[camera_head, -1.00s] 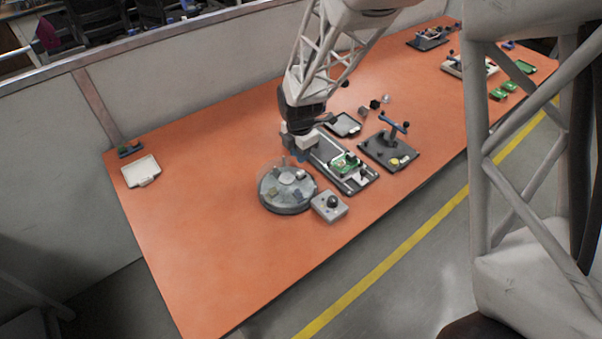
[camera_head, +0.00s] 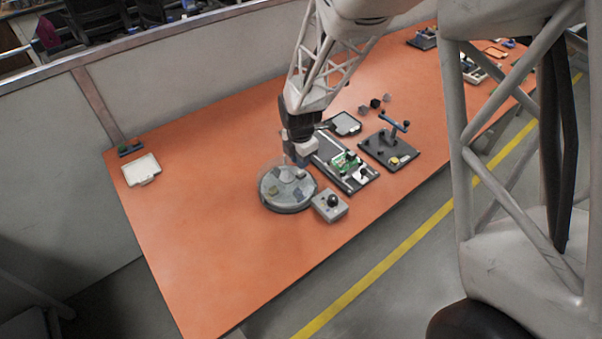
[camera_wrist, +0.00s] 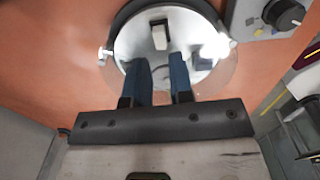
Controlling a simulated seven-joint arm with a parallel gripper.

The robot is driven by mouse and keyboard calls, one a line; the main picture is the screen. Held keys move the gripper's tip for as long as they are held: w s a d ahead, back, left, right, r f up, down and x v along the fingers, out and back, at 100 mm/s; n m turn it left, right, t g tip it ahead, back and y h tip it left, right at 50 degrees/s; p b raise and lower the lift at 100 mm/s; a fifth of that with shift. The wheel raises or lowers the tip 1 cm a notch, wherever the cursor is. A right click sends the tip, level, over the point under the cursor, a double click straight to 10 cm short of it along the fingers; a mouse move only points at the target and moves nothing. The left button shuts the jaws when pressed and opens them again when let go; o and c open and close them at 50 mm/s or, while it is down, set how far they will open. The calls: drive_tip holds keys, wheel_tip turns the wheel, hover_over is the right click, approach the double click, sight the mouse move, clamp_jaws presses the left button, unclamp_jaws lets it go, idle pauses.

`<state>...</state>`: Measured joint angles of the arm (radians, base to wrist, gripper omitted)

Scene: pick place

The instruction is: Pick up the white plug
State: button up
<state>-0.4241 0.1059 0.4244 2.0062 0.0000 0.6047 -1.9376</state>
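The white plug (camera_wrist: 159,37) lies in a round grey dish (camera_wrist: 124,36), just beyond my fingertips in the wrist view. It is a small pale block with a darker top edge. My gripper (camera_wrist: 161,70) has two blue fingers, apart with nothing between them, and they point at the dish with the plug roughly in line with the gap. In the head view my gripper (camera_head: 301,160) is low over the far edge of the dish (camera_head: 284,208); I cannot pick out the plug clearly there. Whether the fingers touch the dish cannot be told.
A grey box with a black knob (camera_head: 330,206) stands close right of the dish. A dark board with a green circuit board (camera_head: 346,162) and a black fixture with a blue handle (camera_head: 390,150) lie further right. A white tray (camera_head: 141,170) is far left; the orange table between is clear.

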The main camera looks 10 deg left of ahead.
sight(300, 172)
drive_tip(key=shift+s+f, duration=0.1)
drive_tip(key=shift+f, duration=2.35)
clamp_jaws()
